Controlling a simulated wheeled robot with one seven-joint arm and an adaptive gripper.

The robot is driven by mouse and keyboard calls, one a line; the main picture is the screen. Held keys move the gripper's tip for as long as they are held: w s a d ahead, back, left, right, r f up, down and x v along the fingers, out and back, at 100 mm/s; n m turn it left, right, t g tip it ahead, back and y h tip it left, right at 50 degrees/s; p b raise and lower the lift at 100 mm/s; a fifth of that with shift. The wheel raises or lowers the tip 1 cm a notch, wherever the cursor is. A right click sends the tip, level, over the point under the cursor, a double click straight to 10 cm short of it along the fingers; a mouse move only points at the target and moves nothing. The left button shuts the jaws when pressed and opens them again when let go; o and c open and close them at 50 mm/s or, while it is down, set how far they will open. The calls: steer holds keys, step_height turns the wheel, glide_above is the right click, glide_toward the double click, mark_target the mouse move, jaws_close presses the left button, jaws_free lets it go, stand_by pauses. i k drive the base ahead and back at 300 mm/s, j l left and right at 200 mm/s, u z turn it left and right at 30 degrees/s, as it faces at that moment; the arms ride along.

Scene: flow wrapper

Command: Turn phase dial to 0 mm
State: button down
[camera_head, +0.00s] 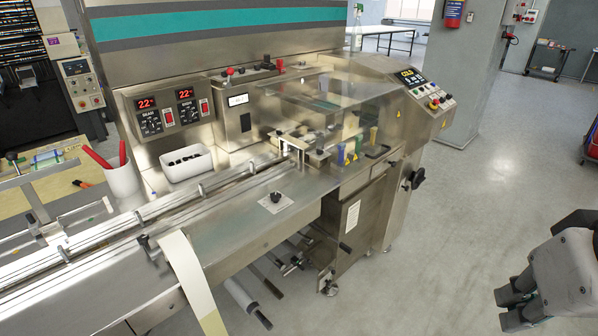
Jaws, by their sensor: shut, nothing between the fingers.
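A small black knob (275,197) stands on a pale square plate on the machine's front steel deck. It may be the phase dial, but its markings are too small to read. My gripper (512,306) is at the lower right, over the grey floor. It is shut and empty, well to the right of the machine and apart from it. Part of my arm is cut off by the right edge.
The flow wrapper's steel deck (225,235) carries a white bin (187,164) and a white cup (122,178) with red handles. A clear guard (335,105) covers the middle. A black side handle (415,178) juts out at right. The floor between machine and gripper is clear.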

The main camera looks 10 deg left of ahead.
mark_target(275, 197)
steer(key=k+u, duration=0.1)
steer(key=k, duration=0.6)
steer(key=u, duration=2.15)
steer(key=z, duration=1.65)
steer(key=i+j, duration=0.1)
steer(key=i, duration=1.8)
steer(key=z, duration=0.05)
